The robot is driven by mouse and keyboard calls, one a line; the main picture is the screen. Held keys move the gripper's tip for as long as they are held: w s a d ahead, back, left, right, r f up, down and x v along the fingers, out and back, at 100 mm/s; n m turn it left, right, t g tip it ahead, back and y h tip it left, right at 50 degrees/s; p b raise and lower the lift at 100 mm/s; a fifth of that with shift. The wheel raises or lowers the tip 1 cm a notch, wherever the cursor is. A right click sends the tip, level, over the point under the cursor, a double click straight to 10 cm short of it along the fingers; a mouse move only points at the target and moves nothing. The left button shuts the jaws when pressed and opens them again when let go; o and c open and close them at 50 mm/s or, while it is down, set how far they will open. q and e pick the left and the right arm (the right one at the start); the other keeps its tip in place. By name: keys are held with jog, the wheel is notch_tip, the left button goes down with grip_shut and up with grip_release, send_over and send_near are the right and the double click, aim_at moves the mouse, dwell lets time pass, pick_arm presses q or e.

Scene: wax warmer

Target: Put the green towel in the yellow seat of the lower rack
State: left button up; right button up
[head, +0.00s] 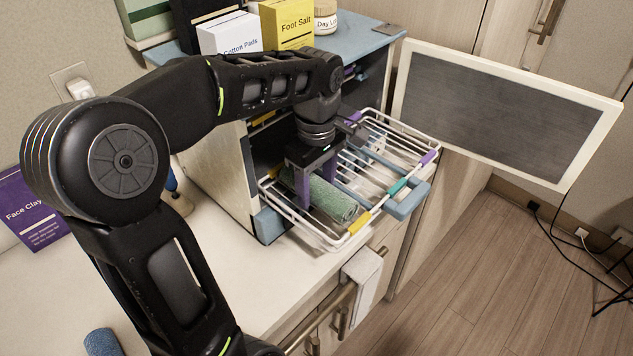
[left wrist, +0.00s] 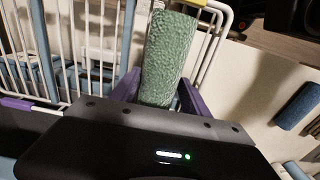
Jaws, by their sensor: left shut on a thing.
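The green towel (head: 333,200) is a roll lying along the left end of the pulled-out white wire rack (head: 372,116). My left gripper (head: 316,182) points down over it, with its purple fingers shut on the towel's sides. The left wrist view also shows the towel (left wrist: 168,55) between the fingers. A yellow mark (head: 359,222) on the rack's front rail is just beside the towel's near end. Teal (head: 396,189) and purple (head: 428,158) marks are farther right. I cannot tell whether the towel rests fully on the wires. My right gripper is not in view.
The warmer's framed door (head: 510,105) stands open to the right. A blue-grey handle (head: 408,204) sticks out from the rack front. Boxes and a jar stand on the cabinet top (head: 350,40). A blue roll (head: 103,342) lies on the white counter (head: 220,260), which is largely clear.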

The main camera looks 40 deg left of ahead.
pick_arm(q)
jog(key=shift+f, duration=0.2)
jog(key=shift+f+b, duration=0.15)
jog(key=shift+b, duration=0.15)
jog(key=o, duration=1.5)
jog(key=shift+c, duration=0.2)
